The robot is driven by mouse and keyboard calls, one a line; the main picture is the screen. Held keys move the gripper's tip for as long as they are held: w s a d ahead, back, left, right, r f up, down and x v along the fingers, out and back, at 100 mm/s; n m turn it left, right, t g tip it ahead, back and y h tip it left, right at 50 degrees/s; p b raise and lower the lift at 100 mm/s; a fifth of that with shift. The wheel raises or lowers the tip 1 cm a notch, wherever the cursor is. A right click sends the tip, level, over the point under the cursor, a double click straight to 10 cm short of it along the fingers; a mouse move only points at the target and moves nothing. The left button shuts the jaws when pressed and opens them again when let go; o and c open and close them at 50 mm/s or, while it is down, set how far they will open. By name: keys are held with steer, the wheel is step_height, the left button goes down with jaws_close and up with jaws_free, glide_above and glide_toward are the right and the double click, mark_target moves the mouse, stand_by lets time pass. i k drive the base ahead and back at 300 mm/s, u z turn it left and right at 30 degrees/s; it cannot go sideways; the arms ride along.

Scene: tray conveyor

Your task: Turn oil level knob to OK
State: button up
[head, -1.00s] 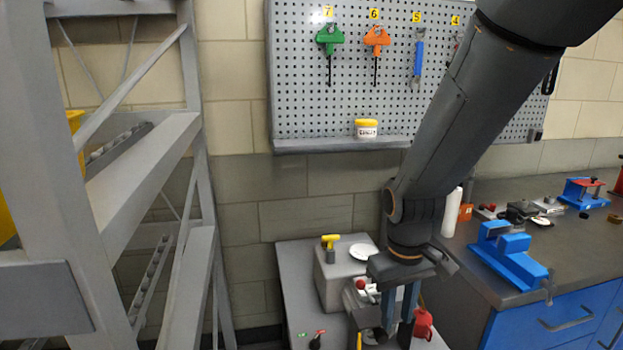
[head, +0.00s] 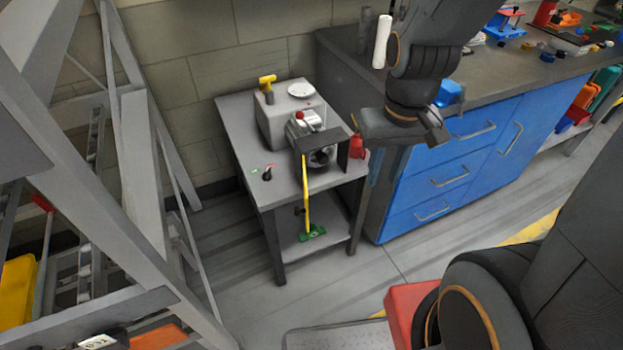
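A small black knob (head: 267,174) stands on the left front part of the grey side table (head: 240,124). A green mark and a red mark lie beside it. They are too small to read, so I cannot tell which one it points at. My gripper (head: 374,168) hangs at the right edge of the table, between it and the blue cabinet, well to the right of the knob and apart from it. Its fingers are mostly hidden or merge with the background, so I cannot tell how far apart they are.
A grey box (head: 272,124) with a white disc and a yellow-handled item stands on the table. A machine with a red ball (head: 300,115), a dark bracket (head: 318,139) and a red container (head: 356,147) stand between knob and gripper. A grey frame (head: 130,150) rises at left.

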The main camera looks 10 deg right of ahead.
mark_target(266, 177)
steer(key=z, duration=0.45)
steer(key=k, duration=1.05)
steer(key=u, duration=0.2)
steer(key=i, duration=0.55)
steer(key=u, duration=0.7)
steer(key=i, duration=0.95)
steer(key=z, duration=0.35)
